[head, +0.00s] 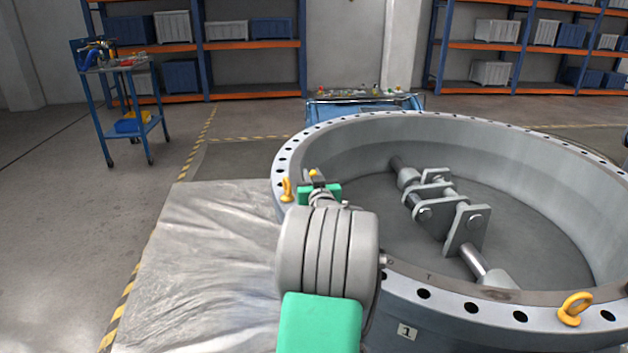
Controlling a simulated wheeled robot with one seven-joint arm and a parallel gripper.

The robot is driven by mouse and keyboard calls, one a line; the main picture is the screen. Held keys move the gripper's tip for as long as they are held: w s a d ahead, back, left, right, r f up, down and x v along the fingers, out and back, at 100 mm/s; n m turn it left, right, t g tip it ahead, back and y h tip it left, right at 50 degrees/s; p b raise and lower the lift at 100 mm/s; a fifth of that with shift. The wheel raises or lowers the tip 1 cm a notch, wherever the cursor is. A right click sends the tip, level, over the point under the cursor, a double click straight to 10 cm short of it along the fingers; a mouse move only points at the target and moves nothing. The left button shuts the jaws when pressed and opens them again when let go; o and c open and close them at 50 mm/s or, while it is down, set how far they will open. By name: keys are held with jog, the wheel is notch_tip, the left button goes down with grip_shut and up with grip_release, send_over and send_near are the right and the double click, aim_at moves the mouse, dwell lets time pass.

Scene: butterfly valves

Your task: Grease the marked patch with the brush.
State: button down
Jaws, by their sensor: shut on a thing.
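My gripper (314,184) is over the left rim of the large valve ring (440,120), seen from behind past my grey wrist and green arm link. Its fingers are mostly hidden. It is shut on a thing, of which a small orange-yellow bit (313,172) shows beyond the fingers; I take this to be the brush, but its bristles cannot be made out. I cannot clearly make out a marked patch. A brownish stretch (495,294) shows on the near inner edge of the rim, and I cannot tell what it is.
Yellow lifting eyes (574,309) stand on the bolt-holed rim. Hinge brackets and a shaft (436,209) lie inside the ring. A plastic sheet (210,260) covers the floor at left. A blue cart (122,65), a blue bench (365,105) and shelving stand behind.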

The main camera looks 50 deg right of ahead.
notch_tip(320, 180, up, 8)
jog(key=p, duration=0.2)
dwell(0.3)
jog(key=shift+s, duration=0.1)
